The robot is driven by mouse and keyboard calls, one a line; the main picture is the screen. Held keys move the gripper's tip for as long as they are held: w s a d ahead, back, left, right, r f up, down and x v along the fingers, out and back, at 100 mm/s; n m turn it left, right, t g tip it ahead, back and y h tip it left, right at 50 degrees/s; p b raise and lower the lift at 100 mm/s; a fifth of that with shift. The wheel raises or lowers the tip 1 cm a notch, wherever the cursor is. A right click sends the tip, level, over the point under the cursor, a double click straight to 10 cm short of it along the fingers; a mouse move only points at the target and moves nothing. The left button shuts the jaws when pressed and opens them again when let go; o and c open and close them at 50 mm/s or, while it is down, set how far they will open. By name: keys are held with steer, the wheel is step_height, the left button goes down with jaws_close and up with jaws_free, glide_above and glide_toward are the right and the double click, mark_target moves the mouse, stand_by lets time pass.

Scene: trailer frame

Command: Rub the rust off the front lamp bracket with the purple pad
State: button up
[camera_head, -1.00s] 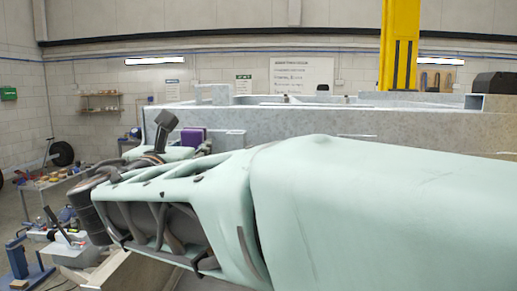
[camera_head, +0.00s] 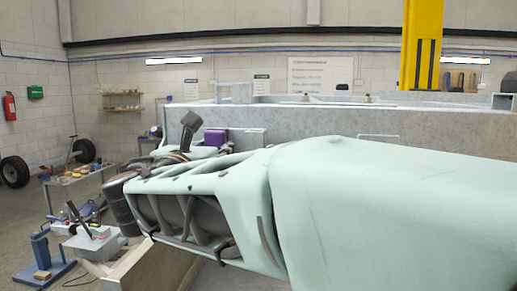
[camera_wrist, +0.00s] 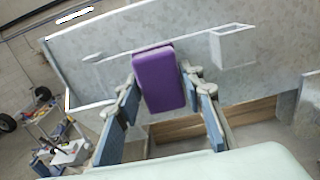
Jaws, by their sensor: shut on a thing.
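The purple pad (camera_wrist: 160,80) is held between the fingers of my gripper (camera_wrist: 161,88), which is shut on it. In the head view the pad (camera_head: 215,137) shows beyond my forearm, in front of the grey trailer frame (camera_head: 330,122). In the wrist view the pad overlaps the frame's side (camera_wrist: 100,50); I cannot tell whether it touches. A grey box-shaped bracket (camera_wrist: 231,45) sticks out right of the pad, apart from it in the picture. It may be the front lamp bracket; I cannot make out rust on it. My arm hides most of my gripper in the head view.
A yellow column (camera_head: 423,45) stands behind the frame. At the left are a trolley (camera_head: 82,180) with small items, wheels on an axle (camera_head: 85,151) and a blue stand (camera_head: 42,255). Open floor shows at the far left.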

steer(key=a, duration=0.3)
steer(key=a+p, duration=0.1)
steer(key=shift+w+a+f, duration=0.25)
steer(key=shift+a+f, duration=0.05)
steer(key=shift+f, duration=0.1)
steer(key=s, duration=0.8)
steer(key=shift+s+a+b, duration=0.15)
steer(key=shift+s+b, duration=0.2)
steer(key=shift+b, duration=0.05)
stand_by(0.5)
